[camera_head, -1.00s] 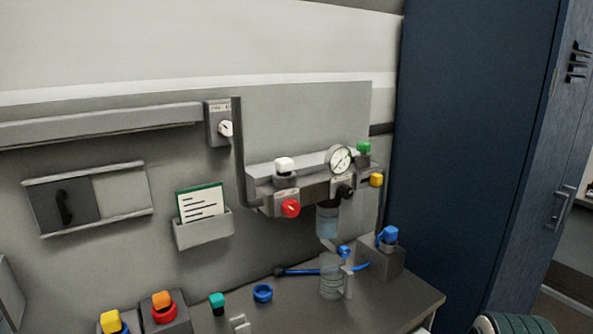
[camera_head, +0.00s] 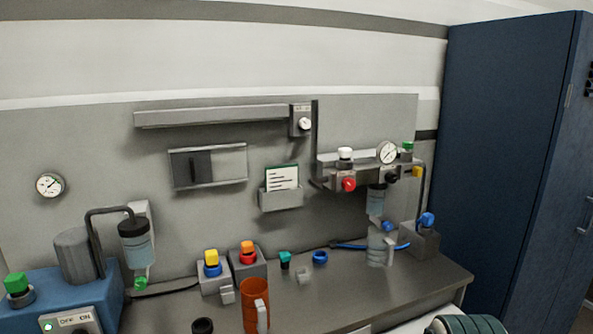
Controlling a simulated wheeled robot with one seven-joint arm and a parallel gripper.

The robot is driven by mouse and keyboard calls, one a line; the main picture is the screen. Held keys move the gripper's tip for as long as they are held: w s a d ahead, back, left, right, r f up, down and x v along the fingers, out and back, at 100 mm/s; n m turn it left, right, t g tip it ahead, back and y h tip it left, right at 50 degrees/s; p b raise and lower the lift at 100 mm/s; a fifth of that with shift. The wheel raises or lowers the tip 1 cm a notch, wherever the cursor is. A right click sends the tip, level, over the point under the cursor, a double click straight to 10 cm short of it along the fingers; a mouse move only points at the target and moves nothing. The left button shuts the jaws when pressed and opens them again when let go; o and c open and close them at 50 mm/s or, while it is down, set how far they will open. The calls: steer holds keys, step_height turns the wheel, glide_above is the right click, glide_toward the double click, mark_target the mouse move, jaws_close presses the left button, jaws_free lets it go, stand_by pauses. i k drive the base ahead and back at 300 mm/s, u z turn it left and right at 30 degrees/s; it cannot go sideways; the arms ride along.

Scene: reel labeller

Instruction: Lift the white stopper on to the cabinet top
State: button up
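A white stopper-like cap (camera_head: 345,153) sits upright on a grey fitting at the left end of the wall-mounted valve block, above a red knob (camera_head: 348,184). I cannot tell whether it is loose or fixed. A tall dark blue cabinet (camera_head: 505,170) stands at the right; its top edge shows near the upper right. My gripper is not in view.
A dark green ribbed round thing (camera_head: 465,325) is at the bottom right.

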mark_target(345, 154)
steer(key=u, duration=0.25)
steer(key=k, duration=0.4)
steer(key=z, duration=0.65)
steer(key=i, duration=1.35)
steer(key=u, duration=0.45)
